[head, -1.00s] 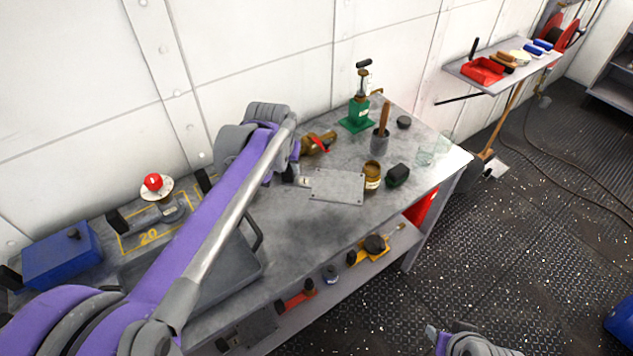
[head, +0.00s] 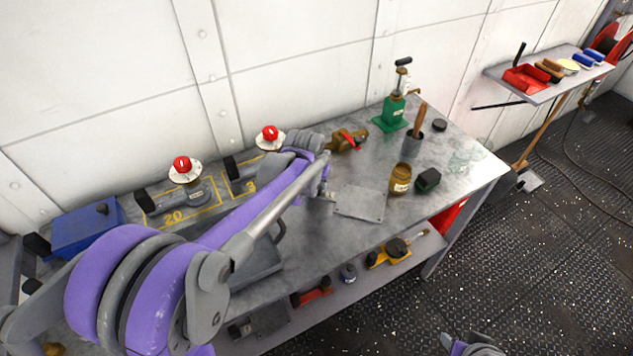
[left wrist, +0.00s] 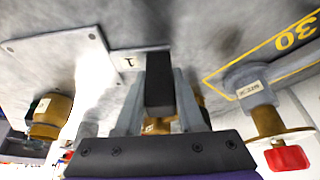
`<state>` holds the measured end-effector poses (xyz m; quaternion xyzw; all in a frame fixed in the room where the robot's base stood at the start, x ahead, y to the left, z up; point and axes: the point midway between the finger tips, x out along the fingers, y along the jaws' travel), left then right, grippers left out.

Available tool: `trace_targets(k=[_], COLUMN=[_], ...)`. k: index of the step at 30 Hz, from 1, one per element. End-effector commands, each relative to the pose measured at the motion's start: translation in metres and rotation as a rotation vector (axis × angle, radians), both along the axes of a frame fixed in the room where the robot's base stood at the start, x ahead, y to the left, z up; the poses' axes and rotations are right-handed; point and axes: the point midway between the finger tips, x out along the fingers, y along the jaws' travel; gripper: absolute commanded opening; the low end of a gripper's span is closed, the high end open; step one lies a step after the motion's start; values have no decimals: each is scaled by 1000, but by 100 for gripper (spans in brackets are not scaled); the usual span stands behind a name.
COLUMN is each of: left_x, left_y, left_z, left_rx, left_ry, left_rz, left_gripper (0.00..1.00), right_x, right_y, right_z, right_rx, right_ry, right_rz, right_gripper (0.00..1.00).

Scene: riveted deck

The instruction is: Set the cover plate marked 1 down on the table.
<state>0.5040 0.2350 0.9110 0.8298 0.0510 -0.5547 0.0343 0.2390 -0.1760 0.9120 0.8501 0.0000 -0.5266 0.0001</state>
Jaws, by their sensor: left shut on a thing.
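The cover plate is a flat grey rectangle (head: 361,203) with small holes at its corners, over the middle of the grey table (head: 330,245). In the left wrist view the plate (left wrist: 58,72) has a tab with a label marked 1 (left wrist: 130,63). My left gripper (head: 324,190) is shut on the tab at the plate's left end; its dark fingers also show in the left wrist view (left wrist: 160,90). The plate looks about level. I cannot tell whether it touches the table or hangs just above it. My right gripper (head: 467,345) shows only partly at the bottom edge.
A brown pot (head: 400,180) and a dark green block (head: 428,180) stand right of the plate. Behind are a brass fitting (head: 345,140) and a green jack (head: 390,115). Red-knobbed valves (head: 183,166) stand at left. Bare table lies in front of the plate.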

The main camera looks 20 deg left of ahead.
Motion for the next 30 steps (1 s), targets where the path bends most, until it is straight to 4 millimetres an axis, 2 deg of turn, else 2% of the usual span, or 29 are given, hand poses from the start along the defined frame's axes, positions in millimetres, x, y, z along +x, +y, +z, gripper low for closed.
trace_targets(k=[9,10,14,23,26,30], left_x=[0,0,0,0,-1,-10], left_y=[0,0,0,0,0,-1], left_z=[-4,-3,-2,-1,5,26], left_rx=[0,0,0,0,0,0], left_ry=[0,0,0,0,-1,-1], left_rz=[0,0,0,0,0,0], left_gripper=[0,43,66,67,67,67], right_x=[-1,-1,-1,0,0,1], right_y=[0,0,0,0,0,0], right_z=[-3,-2,-2,-1,1,2], right_rx=[0,0,0,0,0,0], right_ry=[2,1,1,1,-1,-1], right_rz=[0,0,0,0,0,0], right_gripper=[47,47,47,47,47,47])
